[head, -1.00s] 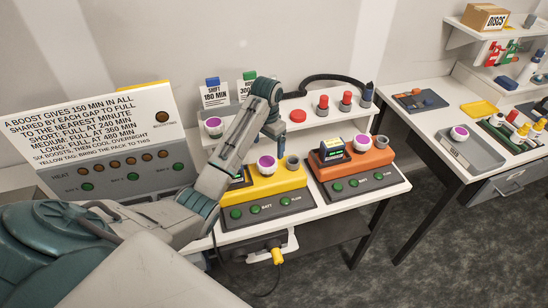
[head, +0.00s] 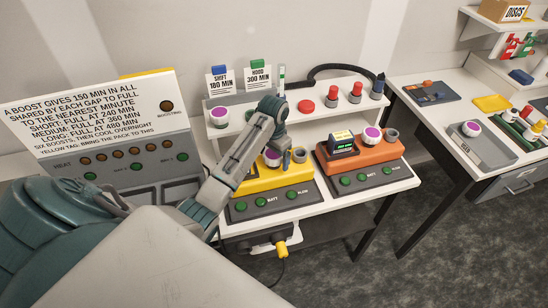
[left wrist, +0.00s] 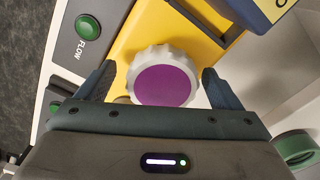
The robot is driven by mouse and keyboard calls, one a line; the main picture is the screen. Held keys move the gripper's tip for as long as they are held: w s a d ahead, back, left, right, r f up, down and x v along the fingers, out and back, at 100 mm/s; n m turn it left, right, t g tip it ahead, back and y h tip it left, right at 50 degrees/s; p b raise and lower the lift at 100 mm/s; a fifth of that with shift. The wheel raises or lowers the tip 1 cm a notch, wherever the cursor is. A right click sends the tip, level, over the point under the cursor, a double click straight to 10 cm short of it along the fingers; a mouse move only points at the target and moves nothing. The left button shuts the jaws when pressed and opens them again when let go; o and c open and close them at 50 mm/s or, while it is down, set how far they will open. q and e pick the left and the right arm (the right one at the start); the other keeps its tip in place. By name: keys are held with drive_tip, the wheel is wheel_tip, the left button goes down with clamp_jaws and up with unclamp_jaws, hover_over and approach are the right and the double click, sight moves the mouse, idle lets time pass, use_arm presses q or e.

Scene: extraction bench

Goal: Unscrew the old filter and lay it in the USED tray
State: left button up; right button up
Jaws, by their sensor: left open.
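The filter, a white ribbed cap with a purple top, sits on the yellow unit (head: 250,183); it is partly hidden by my arm in the head view (head: 271,158). In the left wrist view the filter (left wrist: 163,82) shows clearly. My left gripper (head: 287,158) is open above the yellow unit. In the left wrist view its fingers (left wrist: 158,72) stand on either side of the filter, with gaps showing. A grey tray (head: 491,146) on the right table holds another purple-topped filter (head: 471,128). I cannot read any USED label. My right gripper is out of view.
An orange unit (head: 372,152) with its own purple-topped filter (head: 372,134) stands right of the yellow one. A shelf (head: 325,116) behind carries red knobs and tags. A sign panel (head: 95,130) stands at left. A floor gap separates the two tables.

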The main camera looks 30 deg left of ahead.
use_arm(q)
drive_tip(key=shift+w+a+f, duration=0.1)
drive_tip(key=shift+w+f, duration=0.15)
drive_tip(key=shift+r+m+p, duration=0.25)
drive_tip(key=shift+m+p, duration=0.1)
drive_tip(key=shift+m, duration=0.25)
drive_tip(key=shift+f+m, duration=0.1)
drive_tip(key=shift+m, duration=0.6)
drive_tip(key=m, duration=0.4)
drive_tip(key=shift+m, duration=0.6)
drive_tip(key=m, duration=0.7)
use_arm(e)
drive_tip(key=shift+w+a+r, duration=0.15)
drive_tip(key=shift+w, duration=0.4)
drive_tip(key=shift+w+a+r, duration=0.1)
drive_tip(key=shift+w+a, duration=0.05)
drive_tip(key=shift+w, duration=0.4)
